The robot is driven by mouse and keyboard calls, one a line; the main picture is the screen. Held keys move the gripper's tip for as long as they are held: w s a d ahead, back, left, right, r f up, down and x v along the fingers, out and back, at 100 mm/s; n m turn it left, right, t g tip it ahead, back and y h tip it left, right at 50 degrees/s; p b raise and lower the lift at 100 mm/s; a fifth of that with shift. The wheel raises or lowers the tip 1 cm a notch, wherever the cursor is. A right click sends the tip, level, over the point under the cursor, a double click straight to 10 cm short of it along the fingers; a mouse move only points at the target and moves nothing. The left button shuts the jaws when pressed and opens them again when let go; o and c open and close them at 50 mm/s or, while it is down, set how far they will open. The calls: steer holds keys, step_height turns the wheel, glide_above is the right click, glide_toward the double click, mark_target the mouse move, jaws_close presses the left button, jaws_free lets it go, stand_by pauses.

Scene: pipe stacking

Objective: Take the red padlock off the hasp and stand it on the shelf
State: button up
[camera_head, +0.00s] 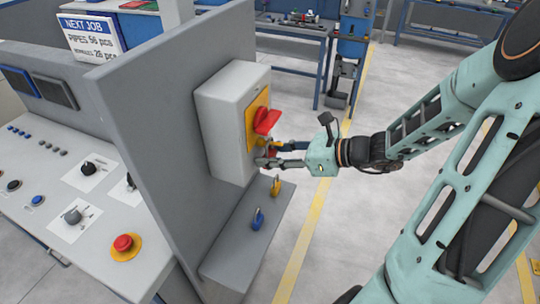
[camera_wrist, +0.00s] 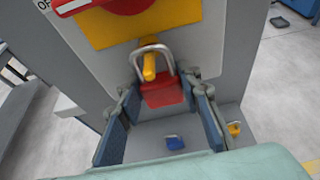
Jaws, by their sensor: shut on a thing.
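The red padlock (camera_wrist: 162,93) hangs in front of the switch box, its silver shackle looped around the yellow hasp (camera_wrist: 149,66) in the wrist view. My gripper (camera_wrist: 160,92) has its two fingers at the left and right sides of the padlock body and is shut on it. In the head view my gripper (camera_head: 264,155) reaches the box's front from the right, just below the red switch handle (camera_head: 267,120). The padlock is mostly hidden there by the fingers. The grey shelf (camera_head: 226,264) lies below the box.
A blue padlock (camera_head: 257,219) and a yellow padlock (camera_head: 275,186) occupy the shelf; its near end is bare. The grey switch box (camera_head: 220,125) is mounted on an upright panel (camera_head: 150,130). A control desk (camera_head: 90,190) stands left of the panel. Open floor lies to the right.

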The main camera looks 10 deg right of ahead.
steer(key=shift+r, duration=0.2)
steer(key=shift+r, duration=0.6)
steer(key=s+d+b, duration=0.1)
steer(key=s+d, duration=0.9)
steer(key=d, duration=0.4)
steer(key=shift+s+d+b, duration=0.3)
steer(key=shift+s, duration=0.05)
steer(key=shift+f, duration=0.2)
steer(key=shift+d, duration=0.1)
steer(key=s+d+p, duration=0.2)
steer(key=s+d, duration=0.2)
steer(key=d, duration=0.2)
steer(key=shift+s, duration=0.15)
steer(key=shift+a+f, duration=0.1)
stand_by(0.5)
